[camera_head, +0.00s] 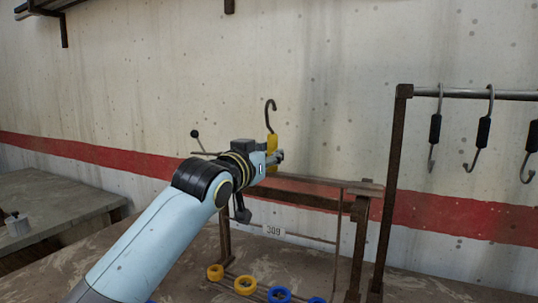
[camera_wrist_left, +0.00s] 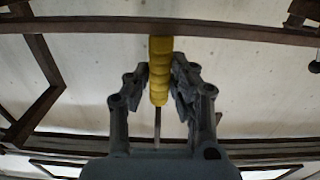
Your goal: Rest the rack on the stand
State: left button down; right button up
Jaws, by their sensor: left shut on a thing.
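My left gripper (camera_head: 276,158) is shut on the yellow grip of a metal hook (camera_head: 271,142), held upright with its curved end up. In the left wrist view the yellow grip (camera_wrist_left: 160,55) sits between both fingers of the left gripper (camera_wrist_left: 159,88). A brown frame (camera_head: 358,240) with a flat top bar and a "309" tag (camera_head: 273,231) stands on the table just behind and below the gripper. It looks like the stand, but I cannot tell surely which part is the rack. My arm hides part of its left side. My right gripper is out of view.
A metal rail (camera_head: 460,94) on a rusty post (camera_head: 390,185) stands at the right, with several black-gripped hooks (camera_head: 484,130) hanging from it. Blue and yellow rings (camera_head: 246,285) sit low at the frame's front. A grey side table (camera_head: 50,205) is at the left.

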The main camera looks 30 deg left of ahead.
pick_arm(q)
jog(key=shift+f, duration=0.15)
dwell(0.4)
jog(key=c, duration=1.1)
grip_release()
jog(key=shift+o, duration=0.2)
jog(key=shift+f, duration=0.2)
jog(key=shift+o, duration=1.3)
jog(key=shift+r, duration=0.1)
jog(key=shift+s, duration=0.1)
jog(key=s+p, duration=0.3)
jog(key=s, duration=0.8)
jog(key=shift+d, duration=0.3)
